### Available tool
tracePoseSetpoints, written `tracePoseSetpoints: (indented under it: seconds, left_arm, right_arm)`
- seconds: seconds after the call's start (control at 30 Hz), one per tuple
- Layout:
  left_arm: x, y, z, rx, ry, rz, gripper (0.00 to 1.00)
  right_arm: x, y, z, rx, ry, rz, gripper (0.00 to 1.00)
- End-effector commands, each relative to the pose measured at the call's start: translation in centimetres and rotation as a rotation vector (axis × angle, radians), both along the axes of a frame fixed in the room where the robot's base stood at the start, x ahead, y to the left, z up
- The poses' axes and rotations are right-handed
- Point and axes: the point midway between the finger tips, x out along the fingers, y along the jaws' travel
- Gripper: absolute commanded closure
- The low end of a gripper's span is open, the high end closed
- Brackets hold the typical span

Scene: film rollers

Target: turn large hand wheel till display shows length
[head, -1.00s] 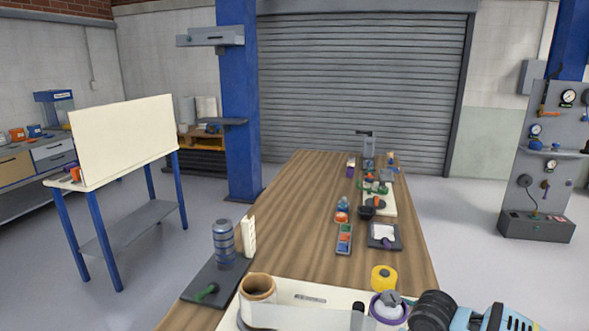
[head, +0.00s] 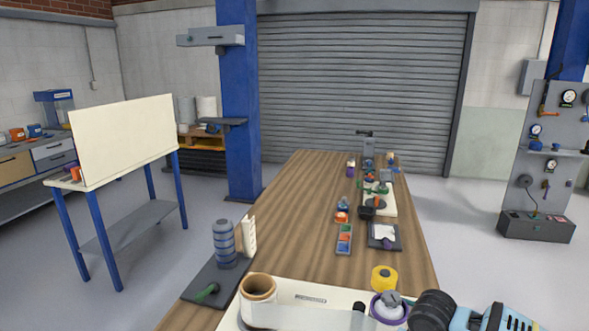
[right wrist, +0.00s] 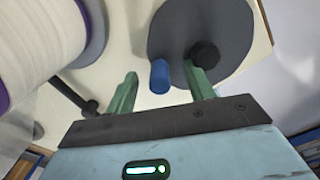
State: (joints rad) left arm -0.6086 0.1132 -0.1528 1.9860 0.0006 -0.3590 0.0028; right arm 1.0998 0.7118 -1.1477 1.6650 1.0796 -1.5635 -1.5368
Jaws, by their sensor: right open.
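The large hand wheel shows in the right wrist view as a dark grey disc (right wrist: 222,25), with a black knob (right wrist: 205,54) at its lower part and a blue handle (right wrist: 160,77) at its left edge. My right gripper (right wrist: 160,70) is open, with one green finger on each side of the blue handle; I cannot tell whether either touches it. The right finger overlaps the disc near the black knob. In the head view, light blue parts of my right arm show at the lower right. No display reading can be made out. My left gripper is out of view.
A white roll with purple rims (head: 388,306) and a brown-cored roll (head: 258,288) with film sit on a pale board (head: 313,288). A yellow roll (head: 384,277) stands behind. The wooden table (head: 292,225) is clear at centre left; several small items line its right side.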

Motion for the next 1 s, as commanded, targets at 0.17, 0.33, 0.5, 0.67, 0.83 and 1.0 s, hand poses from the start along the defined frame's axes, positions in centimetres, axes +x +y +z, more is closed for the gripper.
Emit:
tracePoseSetpoints:
  seconds: [0.17, 0.33, 0.5, 0.67, 0.83, 1.0]
  left_arm:
    - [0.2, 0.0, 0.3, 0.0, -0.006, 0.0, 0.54]
    - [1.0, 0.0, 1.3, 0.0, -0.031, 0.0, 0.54]
    - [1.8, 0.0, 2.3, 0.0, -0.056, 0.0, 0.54]
    - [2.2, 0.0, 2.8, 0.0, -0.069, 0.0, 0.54]
    - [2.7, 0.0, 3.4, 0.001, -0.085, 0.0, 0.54]
    - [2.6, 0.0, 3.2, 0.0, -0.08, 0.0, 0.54]
  right_arm:
    - [-0.2, -0.5, 0.1, -0.012, 0.009, -0.006, 0.39]
    - [-0.1, -0.5, 1.5, -0.012, 0.003, -0.005, 0.41]
    - [0.1, -0.6, 2.9, -0.013, -0.005, -0.007, 0.38]
    - [0.1, -0.5, 4.0, -0.01, -0.005, -0.007, 0.18]
    - [0.1, -0.3, 5.0, -0.006, -0.004, -0.004, 0.18]
    - [0.0, -0.2, 5.9, -0.005, 0.001, -0.002, 0.18]
